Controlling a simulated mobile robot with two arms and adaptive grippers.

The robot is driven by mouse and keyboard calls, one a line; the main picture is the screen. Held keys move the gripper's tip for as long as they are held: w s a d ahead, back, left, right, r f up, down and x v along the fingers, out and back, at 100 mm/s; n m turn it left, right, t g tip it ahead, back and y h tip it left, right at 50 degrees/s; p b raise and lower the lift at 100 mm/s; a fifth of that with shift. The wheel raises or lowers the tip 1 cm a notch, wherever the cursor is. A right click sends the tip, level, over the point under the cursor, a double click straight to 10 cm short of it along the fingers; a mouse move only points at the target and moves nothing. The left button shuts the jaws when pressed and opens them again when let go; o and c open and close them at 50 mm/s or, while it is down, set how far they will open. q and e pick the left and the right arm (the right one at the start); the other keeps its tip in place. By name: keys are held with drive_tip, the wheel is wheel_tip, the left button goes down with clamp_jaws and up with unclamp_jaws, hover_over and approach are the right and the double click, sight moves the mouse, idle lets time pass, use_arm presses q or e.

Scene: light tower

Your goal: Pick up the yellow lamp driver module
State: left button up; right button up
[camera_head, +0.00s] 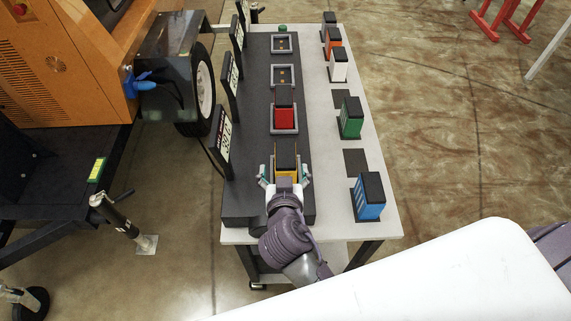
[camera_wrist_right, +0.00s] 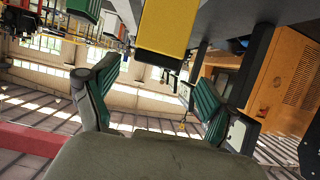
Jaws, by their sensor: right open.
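The yellow lamp driver module (camera_head: 286,153), with a dark top, stands in the nearest bay of the black panel (camera_head: 257,190) on the table. My right gripper (camera_head: 285,174) is open at the near side of the module, with a fingertip to its left and one to its right. The yellow module (camera_wrist_right: 167,28) also shows in the right wrist view, at the top centre. The green-padded fingers of my right gripper (camera_wrist_right: 155,80) are spread there with visible gaps, and nothing is held. The gripper hides the module's lower near part. My left gripper is out of view.
A red module (camera_head: 284,116) stands in the bay behind. Two farther bays look empty. Blue (camera_head: 368,197), green (camera_head: 350,117), white (camera_head: 338,65), orange and grey modules line the table's right side. Upright displays (camera_head: 222,141) border the panel's left. An orange machine (camera_head: 60,60) stands left.

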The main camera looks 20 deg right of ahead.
sight(286, 161)
drive_tip(key=x, duration=0.2)
drive_tip(key=b+x, duration=0.1)
drive_tip(key=x, duration=0.4)
drive_tip(key=shift+w+d, duration=0.15)
drive_tip(key=shift+d, duration=0.2)
drive_tip(key=shift+c, duration=0.3)
clamp_jaws()
drive_tip(key=shift+r, duration=0.1)
